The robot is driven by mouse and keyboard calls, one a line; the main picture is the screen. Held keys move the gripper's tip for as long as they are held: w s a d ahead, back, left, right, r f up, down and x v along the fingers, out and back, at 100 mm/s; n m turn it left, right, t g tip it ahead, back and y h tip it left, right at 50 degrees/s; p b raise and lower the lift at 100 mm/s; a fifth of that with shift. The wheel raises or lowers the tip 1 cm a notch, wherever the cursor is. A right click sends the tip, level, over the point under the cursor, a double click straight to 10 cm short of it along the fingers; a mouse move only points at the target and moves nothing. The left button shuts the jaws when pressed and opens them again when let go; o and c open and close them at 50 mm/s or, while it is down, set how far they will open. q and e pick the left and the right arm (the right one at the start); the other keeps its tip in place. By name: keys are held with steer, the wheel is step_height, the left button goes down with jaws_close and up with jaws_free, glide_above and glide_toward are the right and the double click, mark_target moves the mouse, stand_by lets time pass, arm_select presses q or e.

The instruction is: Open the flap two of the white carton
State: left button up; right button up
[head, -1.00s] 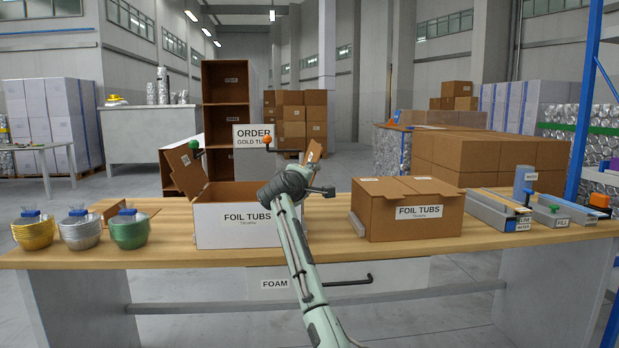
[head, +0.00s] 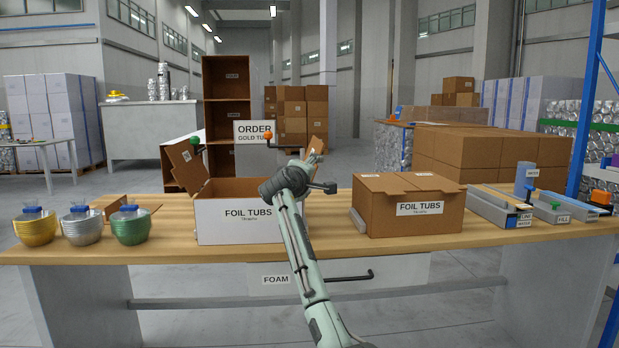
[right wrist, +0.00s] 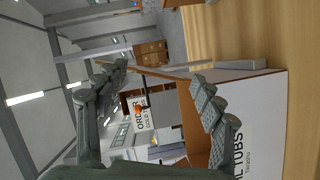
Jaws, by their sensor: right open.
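The white carton (head: 237,222), labelled FOIL TUBS, stands left of centre on the table, its top open at least in part. Its brown left flap (head: 187,160) stands up, leaning outward. A brown flap (head: 319,142) rises at its right side, partly behind my right gripper. My right gripper (head: 314,158) is above the carton's right end, and its arm hides part of that end. In the right wrist view the open fingers (right wrist: 165,98) are apart with nothing visibly held between them; the carton's white wall (right wrist: 268,95) is close by. My left gripper is not in view.
A closed brown carton (head: 405,210) stands right of the white one. Stacked gold, silver and green bowls (head: 132,227) stand at the left. Grey trays (head: 500,208) are at the right end. An ORDER sign (head: 254,133) and an orange knob (head: 268,140) are behind the carton.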

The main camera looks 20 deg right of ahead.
steer(key=v, duration=1.2)
steer(key=shift+f, duration=0.1)
steer(key=s+d+f+g+y, duration=0.15)
steer(key=s+f, duration=0.25)
steer(key=f, duration=0.9)
steer(key=s+f+m+g+y, duration=0.1)
steer(key=s+f+y, duration=0.15)
steer(key=f, duration=1.05)
steer(key=s+f+g+y, duration=0.15)
steer(key=s+f, duration=0.25)
steer(key=f, duration=0.8)
steer(key=s+f+m+g+y, duration=0.1)
steer(key=s+f+m+g, duration=0.1)
steer(key=s+f, duration=1.1)
steer(key=s+f+m+g+y, duration=0.2)
steer(key=s+f+g, duration=0.2)
steer(key=s+f, duration=0.9)
steer(key=s, duration=0.9)
steer(key=shift+a+f, duration=0.2)
steer(key=shift+w, duration=0.1)
